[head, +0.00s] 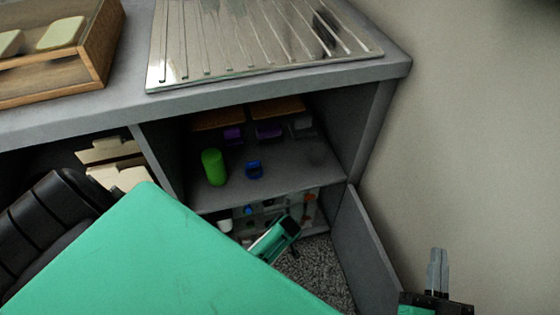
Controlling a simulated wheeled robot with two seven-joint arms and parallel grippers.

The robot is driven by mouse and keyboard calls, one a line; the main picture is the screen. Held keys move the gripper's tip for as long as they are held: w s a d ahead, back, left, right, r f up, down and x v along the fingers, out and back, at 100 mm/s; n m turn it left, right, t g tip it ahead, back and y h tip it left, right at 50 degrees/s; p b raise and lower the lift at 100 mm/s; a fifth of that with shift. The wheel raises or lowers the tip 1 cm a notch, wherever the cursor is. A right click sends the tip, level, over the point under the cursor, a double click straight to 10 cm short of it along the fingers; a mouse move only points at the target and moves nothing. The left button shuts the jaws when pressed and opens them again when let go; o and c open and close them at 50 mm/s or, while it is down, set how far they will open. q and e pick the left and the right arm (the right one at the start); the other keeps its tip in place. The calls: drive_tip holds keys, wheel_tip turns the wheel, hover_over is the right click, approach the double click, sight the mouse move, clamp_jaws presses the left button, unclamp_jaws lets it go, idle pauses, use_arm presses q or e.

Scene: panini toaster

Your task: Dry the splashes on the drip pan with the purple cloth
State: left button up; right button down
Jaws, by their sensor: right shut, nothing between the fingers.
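The drip pan (250,45) is a shiny ridged metal sheet on the counter top. A dark blotch (325,32) shows near its right end; I cannot tell whether it is a splash or a reflection. My right gripper (437,268) is at the lower right, fingers pointing up, shut and empty, well away from the shelf. A teal and black part low in the cabinet opening looks like my left wrist; its fingers cannot be made out.
A green cylinder (213,167) and a blue item (254,169) stand on the upper shelf (300,180). An open cabinet door (365,250) hangs at the right. A wooden tray (98,55) with pale blocks stands on the counter at left. A plain wall rises at right.

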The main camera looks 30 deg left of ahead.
use_arm(q)
drive_tip(key=shift+s+a, duration=0.55)
drive_tip(key=shift+s, duration=0.1)
drive_tip(key=shift+r+p, duration=0.8)
drive_tip(key=shift+p, duration=0.2)
drive_tip(key=shift+w+f, duration=0.1)
